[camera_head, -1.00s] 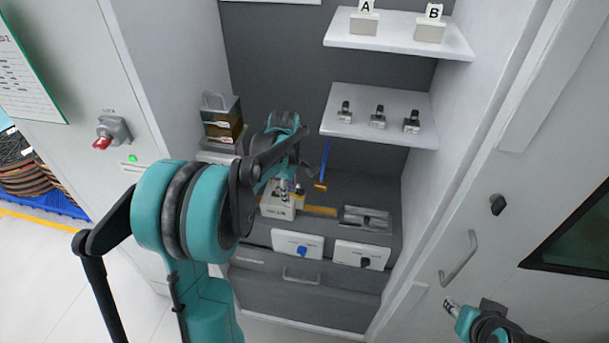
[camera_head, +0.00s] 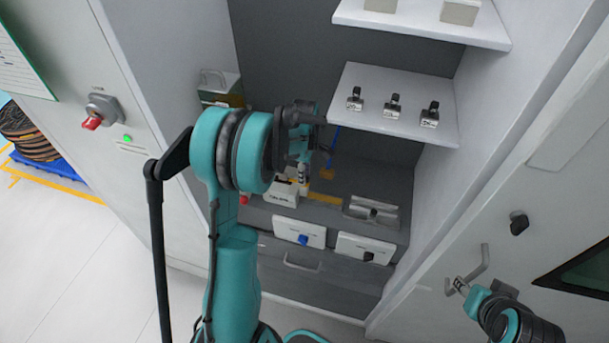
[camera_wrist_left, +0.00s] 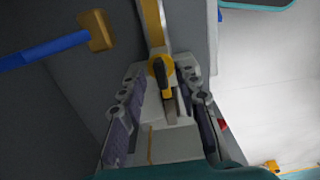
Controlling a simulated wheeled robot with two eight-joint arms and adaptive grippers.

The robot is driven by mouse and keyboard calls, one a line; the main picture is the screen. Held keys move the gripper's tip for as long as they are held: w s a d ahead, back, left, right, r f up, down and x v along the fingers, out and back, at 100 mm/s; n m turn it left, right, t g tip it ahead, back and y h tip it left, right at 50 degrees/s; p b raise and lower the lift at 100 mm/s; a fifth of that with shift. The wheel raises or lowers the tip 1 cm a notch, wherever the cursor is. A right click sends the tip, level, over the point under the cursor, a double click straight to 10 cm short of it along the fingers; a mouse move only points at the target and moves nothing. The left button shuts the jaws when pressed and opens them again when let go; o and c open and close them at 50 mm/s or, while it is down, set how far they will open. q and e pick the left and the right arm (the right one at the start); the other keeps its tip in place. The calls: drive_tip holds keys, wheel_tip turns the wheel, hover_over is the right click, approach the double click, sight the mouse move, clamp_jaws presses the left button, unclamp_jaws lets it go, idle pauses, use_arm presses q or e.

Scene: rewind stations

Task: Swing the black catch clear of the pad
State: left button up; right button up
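The black catch (camera_wrist_left: 163,80) shows in the left wrist view on a yellow round pivot, with a grey-brown piece below its end. It lies over a pale block (camera_wrist_left: 172,146); I cannot tell which part is the pad. My left gripper (camera_wrist_left: 160,100) has its fingers apart on either side of the catch, with no clear contact. In the head view my left gripper (camera_head: 303,176) is over the white station block (camera_head: 282,192), and my arm hides part of it; the catch cannot be made out there. My right gripper (camera_head: 461,286) is at lower right, near a door handle, its fingers too small to judge.
A blue-handled mallet (camera_wrist_left: 97,30) is beside the catch in the wrist view. A shelf (camera_head: 375,119) with several small devices is above and right of my left gripper. White panels with a blue knob (camera_head: 303,239) and black knob (camera_head: 368,256) are below. A grey fixture (camera_head: 372,211) stands right.

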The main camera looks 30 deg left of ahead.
use_arm(q)
drive_tip(key=shift+f, duration=0.15)
clamp_jaws()
